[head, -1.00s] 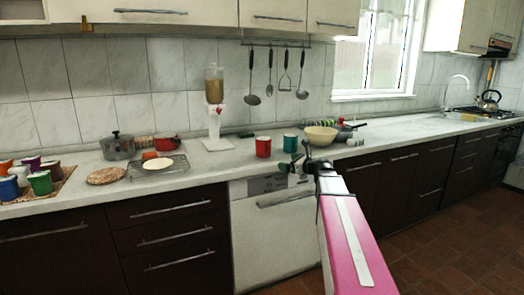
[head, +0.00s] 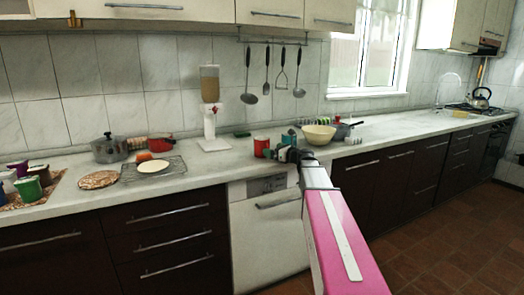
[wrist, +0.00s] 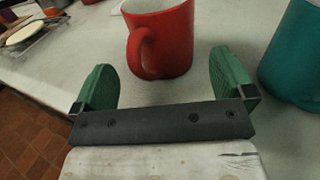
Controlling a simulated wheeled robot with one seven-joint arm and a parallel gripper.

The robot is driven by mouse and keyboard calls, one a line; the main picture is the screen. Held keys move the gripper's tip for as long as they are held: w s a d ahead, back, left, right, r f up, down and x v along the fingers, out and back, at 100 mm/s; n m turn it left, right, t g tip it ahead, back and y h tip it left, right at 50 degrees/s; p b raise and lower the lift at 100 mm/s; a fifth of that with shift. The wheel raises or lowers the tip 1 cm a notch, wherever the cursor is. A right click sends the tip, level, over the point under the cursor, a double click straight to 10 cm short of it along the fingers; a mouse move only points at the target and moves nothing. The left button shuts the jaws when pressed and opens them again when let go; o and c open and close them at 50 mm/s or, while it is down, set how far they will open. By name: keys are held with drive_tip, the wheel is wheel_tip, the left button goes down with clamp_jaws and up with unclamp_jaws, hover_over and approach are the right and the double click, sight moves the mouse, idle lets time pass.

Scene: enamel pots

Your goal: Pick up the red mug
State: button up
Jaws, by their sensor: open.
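The red mug (head: 261,146) stands upright on the counter near its front edge. In the wrist view the red mug (wrist: 170,45) is just ahead of my gripper (wrist: 168,85), with its handle turned toward me and slightly left. My gripper is open, its two green fingers apart, with bare counter between them. The mug lies roughly in line with the gap between the fingers, beyond the fingertips. In the head view my gripper (head: 284,152) is at the counter's front edge, right beside the mug.
A teal mug (wrist: 295,55) stands close to the right finger; it is partly hidden behind my gripper in the head view (head: 289,137). A cream bowl (head: 318,134) is farther right. A dispenser (head: 211,115) stands behind, and a wire rack (head: 172,173) lies left.

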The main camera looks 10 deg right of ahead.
drive_tip(key=x, duration=0.5)
drive_tip(key=shift+w+d+r, duration=0.1)
drive_tip(key=shift+r, duration=0.05)
drive_tip(key=c, duration=1)
drive_tip(key=shift+r, duration=0.1)
